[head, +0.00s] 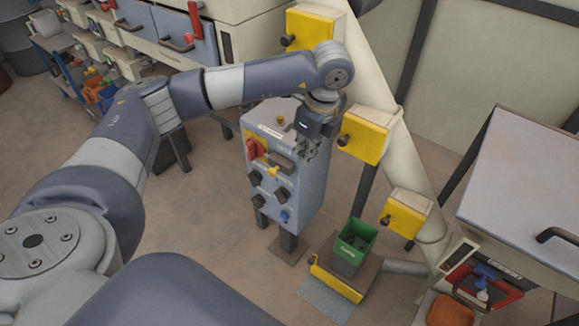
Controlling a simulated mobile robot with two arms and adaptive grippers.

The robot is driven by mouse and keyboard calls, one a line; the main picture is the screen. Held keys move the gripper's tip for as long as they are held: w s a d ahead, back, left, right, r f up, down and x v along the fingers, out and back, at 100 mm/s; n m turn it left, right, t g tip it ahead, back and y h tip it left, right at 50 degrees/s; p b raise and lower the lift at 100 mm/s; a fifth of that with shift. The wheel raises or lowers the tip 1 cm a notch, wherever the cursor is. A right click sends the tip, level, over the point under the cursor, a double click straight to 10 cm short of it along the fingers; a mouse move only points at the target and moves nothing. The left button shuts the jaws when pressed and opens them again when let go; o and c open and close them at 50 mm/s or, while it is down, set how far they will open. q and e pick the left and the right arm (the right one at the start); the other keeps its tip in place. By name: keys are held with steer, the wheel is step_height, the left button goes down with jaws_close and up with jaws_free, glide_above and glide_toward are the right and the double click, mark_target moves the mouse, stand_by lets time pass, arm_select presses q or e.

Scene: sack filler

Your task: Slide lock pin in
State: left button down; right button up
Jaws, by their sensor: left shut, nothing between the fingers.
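My left gripper (306,147) is shut and empty. It points down over the right side of the grey control box (311,190), close to its top front edge. I cannot tell whether it touches the box. Yellow blocks with dark knobs sit along the slanted cream tube: one at the top (309,29), one in the middle (362,139) just right of my gripper, and one lower down (404,213). I cannot tell which part is the lock pin. My right gripper is not in view.
The control box carries a red switch (256,148) and several dark knobs. A green bin (355,241) stands on a low base with a yellow front edge (335,279). A pale table (530,190) stands at the right. Open floor lies left of the box.

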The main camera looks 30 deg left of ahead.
arm_select(q)
steer(key=shift+w+a+r, duration=0.25)
steer(key=shift+a+r, duration=0.1)
steer(key=shift+a, duration=0.2)
steer(key=p, duration=0.2)
glide_toward(274, 170)
steer(key=d+f, duration=0.5)
steer(key=a+f, duration=0.1)
steer(key=a+f+p, duration=0.1)
steer(key=a, duration=0.1)
steer(key=shift+w+a+f, duration=0.15)
steer(key=shift+a, duration=0.15)
